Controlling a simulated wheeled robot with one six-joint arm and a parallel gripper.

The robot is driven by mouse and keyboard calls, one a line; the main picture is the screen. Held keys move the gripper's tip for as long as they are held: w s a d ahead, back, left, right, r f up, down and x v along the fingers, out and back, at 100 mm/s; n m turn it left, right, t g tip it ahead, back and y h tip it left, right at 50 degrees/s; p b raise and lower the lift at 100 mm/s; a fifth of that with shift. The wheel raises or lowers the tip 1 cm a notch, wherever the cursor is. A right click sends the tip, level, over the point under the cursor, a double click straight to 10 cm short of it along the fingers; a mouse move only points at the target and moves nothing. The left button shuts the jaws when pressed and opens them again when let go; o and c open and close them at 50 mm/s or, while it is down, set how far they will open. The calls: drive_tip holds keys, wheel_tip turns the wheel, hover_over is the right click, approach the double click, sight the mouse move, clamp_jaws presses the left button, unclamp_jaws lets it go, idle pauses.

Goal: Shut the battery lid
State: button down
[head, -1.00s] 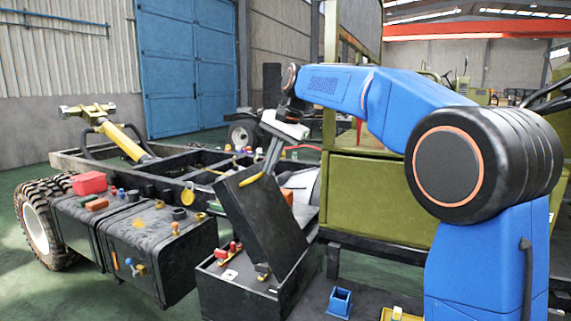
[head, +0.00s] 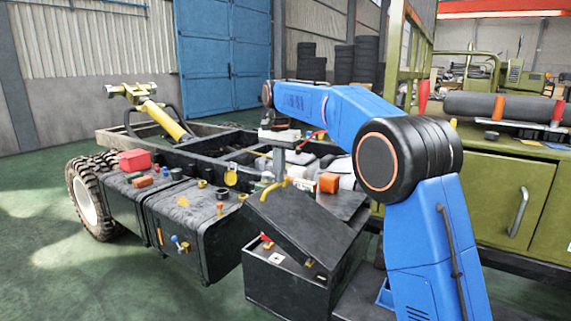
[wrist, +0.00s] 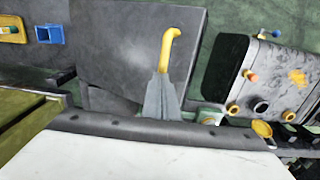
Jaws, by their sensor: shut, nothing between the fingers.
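The battery lid (head: 312,230) is a flat black panel, tilted partly open above the black battery box (head: 285,287). Its yellow handle (head: 265,192) stands near the lid's raised edge. In the wrist view the lid (wrist: 118,45) lies beneath my fingers, with the yellow handle (wrist: 170,45) just beyond the fingertips. My gripper (head: 277,177) is shut and empty, pointing down at the lid by the handle. In the wrist view my gripper (wrist: 160,78) appears at the handle's base; I cannot tell whether it touches. Small red and yellow parts show in the box opening.
A black tank (head: 190,235) with small fittings sits left of the box. An orange block (head: 329,183) lies behind the lid. The olive truck body (head: 500,200) stands right, behind my arm. The green floor (head: 100,285) at front left is clear.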

drive_tip(key=w+a+f, duration=0.1)
drive_tip(key=a+f, duration=0.1)
drive_tip(key=f, duration=0.4)
drive_tip(key=w+a+f+h, duration=0.1)
drive_tip(key=w+a+f, duration=0.1)
drive_tip(key=f, duration=0.5)
drive_tip(key=shift+w+a+g, duration=0.25)
drive_tip(key=shift+a+g, duration=0.15)
drive_tip(key=shift+a, duration=0.2)
